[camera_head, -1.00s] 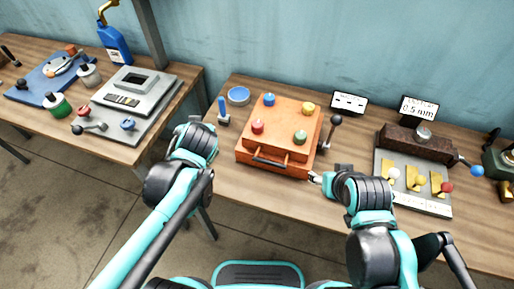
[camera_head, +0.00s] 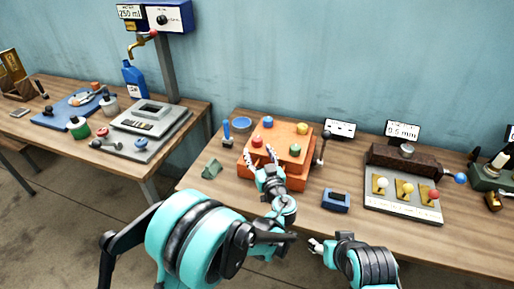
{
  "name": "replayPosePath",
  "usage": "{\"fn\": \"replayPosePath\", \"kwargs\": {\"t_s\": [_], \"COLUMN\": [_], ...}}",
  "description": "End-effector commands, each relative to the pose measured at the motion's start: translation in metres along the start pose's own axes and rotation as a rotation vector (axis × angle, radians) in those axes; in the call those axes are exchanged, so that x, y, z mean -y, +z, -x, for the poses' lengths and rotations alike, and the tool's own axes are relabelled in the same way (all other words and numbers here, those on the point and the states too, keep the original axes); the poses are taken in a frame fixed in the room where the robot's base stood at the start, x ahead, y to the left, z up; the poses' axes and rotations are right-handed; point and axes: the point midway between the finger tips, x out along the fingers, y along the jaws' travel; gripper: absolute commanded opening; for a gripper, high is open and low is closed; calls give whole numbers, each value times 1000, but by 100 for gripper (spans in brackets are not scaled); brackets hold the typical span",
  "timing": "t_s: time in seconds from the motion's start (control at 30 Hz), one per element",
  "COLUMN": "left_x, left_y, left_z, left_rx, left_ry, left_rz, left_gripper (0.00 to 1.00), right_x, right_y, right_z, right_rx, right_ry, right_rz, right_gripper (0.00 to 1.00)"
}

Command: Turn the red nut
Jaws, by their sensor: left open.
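The red nut (camera_head: 256,141) is a small round knob at the near left corner of the top of an orange box (camera_head: 283,133) on the wooden table. Blue (camera_head: 268,122), yellow (camera_head: 302,128) and green (camera_head: 294,150) nuts sit at the other corners. My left gripper (camera_head: 261,156) is open over the box's front left edge, its fingers pointing at the red nut. The nut shows just beyond the fingertips; I cannot tell whether they touch it. My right gripper (camera_head: 315,244) is low, at the table's front edge, away from the box; its jaws are too small to judge.
A dark blue block (camera_head: 336,202) lies right of my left gripper. A lever (camera_head: 323,146) stands at the box's right side. A blue-handled tool (camera_head: 227,131), a blue dish (camera_head: 242,125) and a green cloth (camera_head: 212,169) lie left. A panel with coloured knobs (camera_head: 402,205) stands right.

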Motion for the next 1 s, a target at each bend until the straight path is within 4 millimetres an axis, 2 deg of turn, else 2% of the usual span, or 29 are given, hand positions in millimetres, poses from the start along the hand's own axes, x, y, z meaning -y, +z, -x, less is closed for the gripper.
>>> {"fn": "replayPosePath", "kwargs": {"t_s": [0.1,0.27,0.5,0.7,1.0], "left_x": [-12,-16,-16,-17,-18], "left_y": [6,7,7,5,3], "left_z": [2,-6,-45,-70,-76], "left_rx": [-28,-41,-40,-40,-40], "left_ry": [16,21,19,20,22], "left_rz": [12,18,18,17,17], "left_gripper": [56,56,56,56,56], "right_x": [0,0,0,0,0], "right_y": [1,3,10,14,14], "right_z": [-2,-5,-14,-19,-19], "right_rx": [0,0,0,0,0], "right_ry": [0,0,0,0,0], "right_rz": [0,0,0,0,0], "right_gripper": [56,56,56,56,56]}}
